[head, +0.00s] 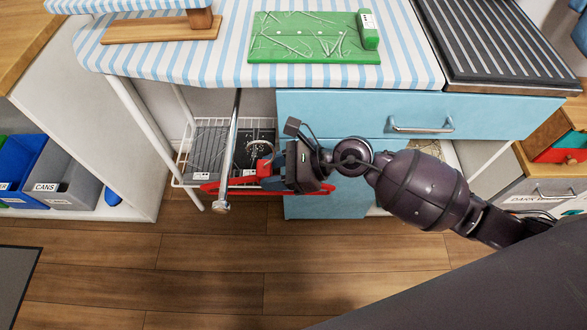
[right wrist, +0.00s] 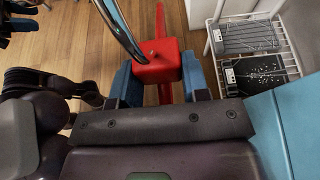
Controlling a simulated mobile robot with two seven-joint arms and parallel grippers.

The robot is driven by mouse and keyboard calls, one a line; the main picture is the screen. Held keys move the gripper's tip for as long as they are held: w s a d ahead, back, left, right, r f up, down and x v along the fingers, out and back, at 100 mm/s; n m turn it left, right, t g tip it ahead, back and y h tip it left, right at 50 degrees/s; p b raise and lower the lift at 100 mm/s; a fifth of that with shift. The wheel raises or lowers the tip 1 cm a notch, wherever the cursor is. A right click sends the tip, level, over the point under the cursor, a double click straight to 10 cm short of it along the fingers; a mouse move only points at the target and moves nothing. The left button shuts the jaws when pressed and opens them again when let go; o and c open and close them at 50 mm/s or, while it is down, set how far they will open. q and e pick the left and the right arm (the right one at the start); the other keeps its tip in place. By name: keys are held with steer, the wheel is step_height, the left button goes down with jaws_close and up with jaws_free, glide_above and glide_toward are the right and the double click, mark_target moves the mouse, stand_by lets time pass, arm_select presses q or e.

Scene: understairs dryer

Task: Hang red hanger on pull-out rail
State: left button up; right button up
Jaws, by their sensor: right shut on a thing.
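The red hanger (head: 322,188) is held by my right gripper (head: 272,170), and its red bar runs low on both sides of the gripper. In the right wrist view, the right gripper (right wrist: 158,82) has its blue fingers shut on the hanger's red block (right wrist: 154,63). A curved metal piece rises from the block and leaves the top edge. The pull-out rail (head: 231,145) is a metal rod sticking out from under the board, just left of the gripper. Whether the hook touches the rail is unclear. A dark part with blue at the wrist view's upper left corner may be my left gripper (right wrist: 18,22).
A white wire basket (head: 185,150) with dark packs stands behind the rail. A striped ironing board (head: 200,70) lies above, with a green tray (head: 300,50) on it. A blue drawer front (head: 350,108) is behind my right arm. The wooden floor in front is clear.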

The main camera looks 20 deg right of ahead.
mark_target(244, 179)
steer(key=a, duration=0.1)
steer(key=w+a+p, duration=0.1)
steer(key=a, duration=0.3)
steer(key=shift+w+a+r, duration=0.15)
steer(key=shift+w+r, duration=0.05)
steer(key=shift+w, duration=0.2)
steer(key=shift+a+f, duration=0.15)
steer(key=shift+f, duration=0.35)
steer(key=shift+a+f, duration=0.15)
steer(key=shift+f, duration=0.35)
steer(key=shift+f+b, duration=0.45)
steer(key=shift+f, duration=0.15)
arm_select(q)
steer(key=shift+s, duration=0.1)
arm_select(e)
steer(key=o, duration=1)
steer(key=shift+o, duration=0.2)
steer(key=shift+d, duration=0.1)
